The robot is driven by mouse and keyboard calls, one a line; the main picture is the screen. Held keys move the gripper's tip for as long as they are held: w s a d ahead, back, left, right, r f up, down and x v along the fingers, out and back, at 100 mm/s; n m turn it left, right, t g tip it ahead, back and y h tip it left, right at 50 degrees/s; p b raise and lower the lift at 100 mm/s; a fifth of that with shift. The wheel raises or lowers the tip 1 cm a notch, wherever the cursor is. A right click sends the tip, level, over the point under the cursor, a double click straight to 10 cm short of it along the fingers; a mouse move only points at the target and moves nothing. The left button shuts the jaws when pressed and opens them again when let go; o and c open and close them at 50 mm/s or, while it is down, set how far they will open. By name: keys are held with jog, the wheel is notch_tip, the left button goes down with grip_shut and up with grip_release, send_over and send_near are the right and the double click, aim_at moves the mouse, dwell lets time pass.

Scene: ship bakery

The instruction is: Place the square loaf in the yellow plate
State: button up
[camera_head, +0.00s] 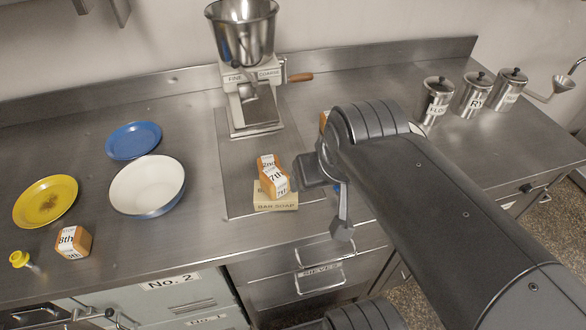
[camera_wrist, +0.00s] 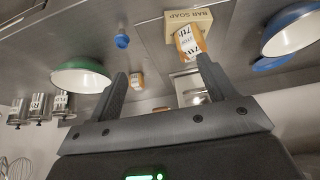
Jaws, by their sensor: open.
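The yellow plate (camera_head: 45,202) lies at the far left of the steel counter, with a brown patch in its middle. An orange-brown block marked "8th" (camera_head: 73,242) sits right of and nearer than the plate. A similar block marked "7th" (camera_head: 272,175) sits on or against a bar of soap (camera_head: 276,204); it also shows in the wrist view (camera_wrist: 188,42). I cannot tell which block is the square loaf. My gripper (camera_wrist: 163,78) is open and empty, just right of the "7th" block in the head view. A third, smaller orange block (camera_wrist: 136,80) is mostly hidden behind my arm in the head view.
A blue plate (camera_head: 134,140) and a white bowl (camera_head: 148,187) stand between the yellow plate and the grinder (camera_head: 250,85). A yellow-topped item (camera_head: 19,258) is near the front edge. Metal canisters (camera_head: 474,95) stand back right. A green bowl (camera_wrist: 82,77) shows in the wrist view.

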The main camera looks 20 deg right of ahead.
jog(key=g, duration=0.2)
send_near(269, 162)
jog(key=shift+w+a+f, duration=0.35)
jog(key=shift+w, duration=0.05)
jog(key=shift+w+a+f+g, duration=0.1)
jog(key=shift+w+f+g, duration=0.1)
jog(key=shift+f+g, duration=0.1)
jog(key=x, duration=0.5)
jog(key=shift+f, duration=0.1)
jog(key=shift+d+x, duration=0.2)
jog(key=shift+x, duration=1.15)
jog(key=shift+d+x, duration=0.2)
jog(key=shift+x, duration=1.1)
jog(key=shift+s, duration=0.1)
